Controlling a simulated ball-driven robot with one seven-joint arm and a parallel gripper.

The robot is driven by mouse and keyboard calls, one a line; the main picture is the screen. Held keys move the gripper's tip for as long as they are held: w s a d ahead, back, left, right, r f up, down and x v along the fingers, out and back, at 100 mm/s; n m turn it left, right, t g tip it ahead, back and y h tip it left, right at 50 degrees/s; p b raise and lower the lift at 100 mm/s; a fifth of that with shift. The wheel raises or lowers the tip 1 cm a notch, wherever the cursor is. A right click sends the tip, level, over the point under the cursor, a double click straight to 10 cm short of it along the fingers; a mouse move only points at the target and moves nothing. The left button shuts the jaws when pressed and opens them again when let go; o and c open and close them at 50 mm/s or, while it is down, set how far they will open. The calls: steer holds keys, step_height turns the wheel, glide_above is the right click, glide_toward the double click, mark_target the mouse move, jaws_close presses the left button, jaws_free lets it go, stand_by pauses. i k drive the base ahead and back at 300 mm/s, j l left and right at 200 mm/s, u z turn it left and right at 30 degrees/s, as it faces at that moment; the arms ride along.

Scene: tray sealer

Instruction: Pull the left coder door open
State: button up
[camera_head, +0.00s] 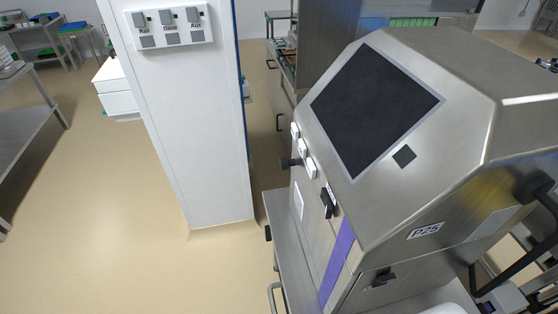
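A steel machine cabinet (455,110) with a dark sloping screen (375,105) and a "P25" label (425,231) fills the right side. Its left face has a panel with a black latch (328,203) beside a purple strip (337,262). Another black latch (379,279) sits on the face below the label. These panels look shut. I cannot tell for certain which one is the left coder door. A bent black bar (515,263) shows at the right edge. My gripper is not in view.
A white column (190,130) with a switch box (168,27) stands left of the machine. A steel ledge with a rail handle (274,297) lies low beside the machine. Steel tables (28,120) stand at far left. The beige floor (110,220) between is clear.

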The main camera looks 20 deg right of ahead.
mark_target(337, 278)
steer(key=i+j, duration=0.15)
steer(key=j, duration=0.2)
steer(key=i+j, duration=0.15)
steer(key=j, duration=0.15)
steer(key=i+j, duration=0.15)
steer(key=j, duration=0.2)
steer(key=i+j, duration=0.15)
steer(key=j, duration=0.2)
steer(key=i+j, duration=0.15)
steer(key=j, duration=0.15)
steer(key=i+j, duration=0.15)
steer(key=j, duration=0.2)
steer(key=z, duration=0.05)
